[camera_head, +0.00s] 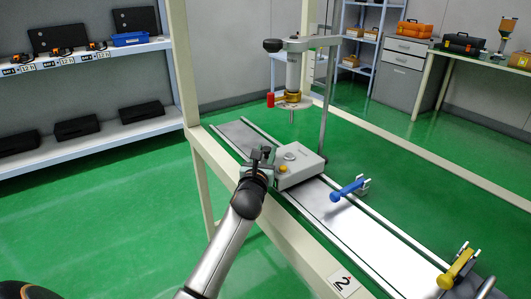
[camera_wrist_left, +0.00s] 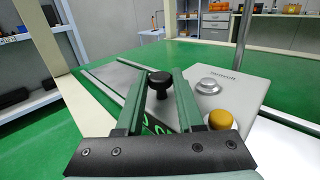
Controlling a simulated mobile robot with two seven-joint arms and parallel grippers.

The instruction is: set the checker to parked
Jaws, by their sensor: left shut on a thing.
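A grey box with a silver round button and a yellow button sits on the rail track; I take this box (camera_head: 300,168) to be the checker. It also shows in the left wrist view (camera_wrist_left: 245,92). My left gripper (camera_head: 262,155) is at the box's left side. In the left wrist view its two fingers (camera_wrist_left: 160,95) are closed on a black knob (camera_wrist_left: 159,79) with a round top. The yellow button (camera_wrist_left: 220,119) is just right of the fingers, and the silver button (camera_wrist_left: 208,86) is behind it. The knob's lower part is partly hidden. My right gripper is not in view.
An overhead stand with a round head (camera_head: 293,103) rises behind the box. A blue-handled clamp (camera_head: 347,190) and a yellow-handled clamp (camera_head: 457,268) stand farther along the track (camera_head: 233,132). A cream post (camera_head: 180,60) is at the left. Shelves (camera_head: 90,150) stand farther left.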

